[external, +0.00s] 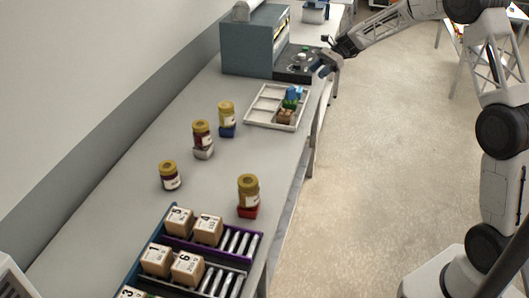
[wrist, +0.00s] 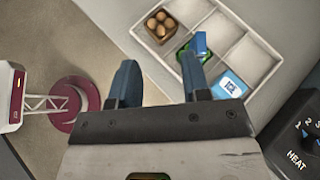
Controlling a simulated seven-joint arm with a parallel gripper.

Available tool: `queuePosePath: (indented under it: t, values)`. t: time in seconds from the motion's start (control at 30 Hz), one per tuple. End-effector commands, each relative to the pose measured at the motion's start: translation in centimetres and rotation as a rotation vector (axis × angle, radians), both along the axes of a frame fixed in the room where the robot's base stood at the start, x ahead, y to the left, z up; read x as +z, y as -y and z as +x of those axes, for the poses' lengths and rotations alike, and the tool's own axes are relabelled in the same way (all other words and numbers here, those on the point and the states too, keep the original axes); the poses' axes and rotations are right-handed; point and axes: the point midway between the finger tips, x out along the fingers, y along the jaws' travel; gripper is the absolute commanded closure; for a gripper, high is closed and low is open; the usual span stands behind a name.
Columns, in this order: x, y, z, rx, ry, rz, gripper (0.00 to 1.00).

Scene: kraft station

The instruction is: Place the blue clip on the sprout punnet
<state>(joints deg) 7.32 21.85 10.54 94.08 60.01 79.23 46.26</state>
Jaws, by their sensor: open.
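The white compartment tray (wrist: 134,35) lies on the bench below my gripper (wrist: 158,64). It also shows in the external view (external: 250,119). In the wrist view, a small green punnet (wrist: 182,53) sits in a middle compartment, partly hidden by my right finger. A bright blue upright piece (wrist: 201,42) stands at or on this punnet; I cannot tell if it is the clip or whether it touches. A blue box with a white label (wrist: 231,84) lies in the compartment nearer the heater panel. My gripper is open and empty, its fingers over the floor and tray edge.
A brown box of round items (wrist: 160,25) fills another tray compartment; others are empty. A grey machine (external: 250,45) with a heat panel (wrist: 297,135) stands beside the tray. Several lidded jars (external: 202,136) and a rack of numbered boxes (external: 160,232) stand farther along the bench.

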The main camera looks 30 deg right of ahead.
Motion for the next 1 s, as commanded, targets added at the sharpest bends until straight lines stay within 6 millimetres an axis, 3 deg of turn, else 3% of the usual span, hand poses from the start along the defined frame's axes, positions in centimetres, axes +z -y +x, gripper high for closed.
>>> queuePosePath:
  t: [0.4,1.0]
  values:
    - [5.4,-0.9,-10.6,0.163,0.184,-0.196,0.57]
    - [9.6,-0.5,-26.4,0.435,0.442,-0.465,0.57]
